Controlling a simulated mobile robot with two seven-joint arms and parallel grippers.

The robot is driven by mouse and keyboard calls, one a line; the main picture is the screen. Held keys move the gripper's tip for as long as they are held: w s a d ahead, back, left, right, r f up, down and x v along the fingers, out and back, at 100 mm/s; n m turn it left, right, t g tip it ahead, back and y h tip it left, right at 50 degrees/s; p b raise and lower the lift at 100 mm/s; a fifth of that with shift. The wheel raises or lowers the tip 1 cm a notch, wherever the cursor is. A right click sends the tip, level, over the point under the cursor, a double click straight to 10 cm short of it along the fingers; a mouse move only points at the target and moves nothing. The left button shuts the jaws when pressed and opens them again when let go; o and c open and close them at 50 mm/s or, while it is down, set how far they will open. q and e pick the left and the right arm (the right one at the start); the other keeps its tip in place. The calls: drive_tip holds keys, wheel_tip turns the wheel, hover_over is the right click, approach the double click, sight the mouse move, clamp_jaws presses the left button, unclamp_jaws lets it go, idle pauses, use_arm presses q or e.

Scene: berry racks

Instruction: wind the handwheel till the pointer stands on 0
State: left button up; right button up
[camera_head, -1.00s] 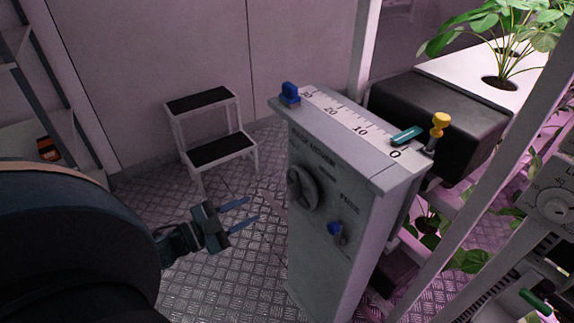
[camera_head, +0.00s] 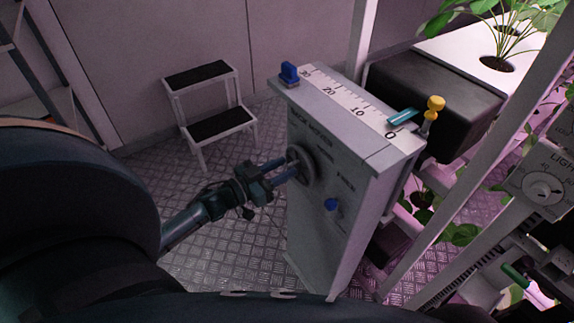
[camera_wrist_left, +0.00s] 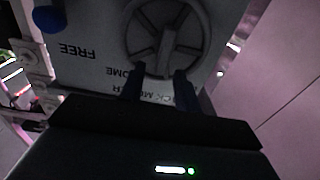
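The handwheel (camera_head: 302,163) is a grey spoked wheel on the front of a grey pedestal (camera_head: 345,235). A scale (camera_head: 345,97) marked 30, 20, 10 and 0 runs along the pedestal's top. A teal piece (camera_head: 403,117) lies across the scale between 10 and 0, nearer 0; it looks like the pointer. A blue block (camera_head: 289,73) sits at the 30 end. My left gripper (camera_head: 284,170) is at the wheel's near side. In the left wrist view its open fingers (camera_wrist_left: 161,80) reach the rim of the wheel (camera_wrist_left: 165,30); contact is unclear. My right gripper is out of view.
A blue knob (camera_head: 331,204) beside the word FREE is below and right of the wheel. A yellow-topped peg (camera_head: 435,104) stands by the 0 end. A step stool (camera_head: 212,105) stands behind left. Rack posts and a dial panel (camera_head: 543,187) are at the right.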

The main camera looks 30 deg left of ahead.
use_arm(q)
drive_tip(key=shift+x, duration=1)
clamp_jaws()
